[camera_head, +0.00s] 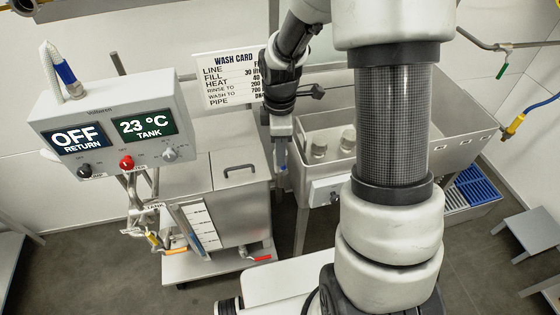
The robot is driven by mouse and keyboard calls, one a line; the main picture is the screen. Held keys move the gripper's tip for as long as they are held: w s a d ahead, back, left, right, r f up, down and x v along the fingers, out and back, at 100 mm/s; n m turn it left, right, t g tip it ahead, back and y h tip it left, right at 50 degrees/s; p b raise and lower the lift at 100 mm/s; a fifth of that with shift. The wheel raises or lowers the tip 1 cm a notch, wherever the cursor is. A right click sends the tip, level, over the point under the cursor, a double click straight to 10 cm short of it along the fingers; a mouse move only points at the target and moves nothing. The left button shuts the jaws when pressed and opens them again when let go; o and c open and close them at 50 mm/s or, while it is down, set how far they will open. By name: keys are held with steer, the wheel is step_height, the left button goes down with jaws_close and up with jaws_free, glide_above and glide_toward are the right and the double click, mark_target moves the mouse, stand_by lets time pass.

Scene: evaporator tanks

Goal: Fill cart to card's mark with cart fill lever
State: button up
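The cart (240,212) is a steel tank with a lidded top on a low wheeled base, left of centre. A white level scale with dark marks (198,224) is on its front left. Yellow-orange levers (155,242) sit on the pipework left of it; which is the fill lever I cannot tell. A red handle (257,259) is low on the right. The wash card (226,80) hangs on the wall; its fill line begins "30", the rest hidden by my arm. My gripper (282,168) points down right of the cart, apart from the levers; its fingers are too small to judge.
A control box (112,128) reads "OFF RETURN" and "23 °C TANK", with a red knob and others below. A steel sink (455,125) holding jars stands behind my arm. Floor is clear front left.

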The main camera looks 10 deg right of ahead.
step_height(320, 180, down, 5)
steer(key=shift+w+f, duration=0.1)
steer(key=shift+f, duration=0.1)
jaws_close()
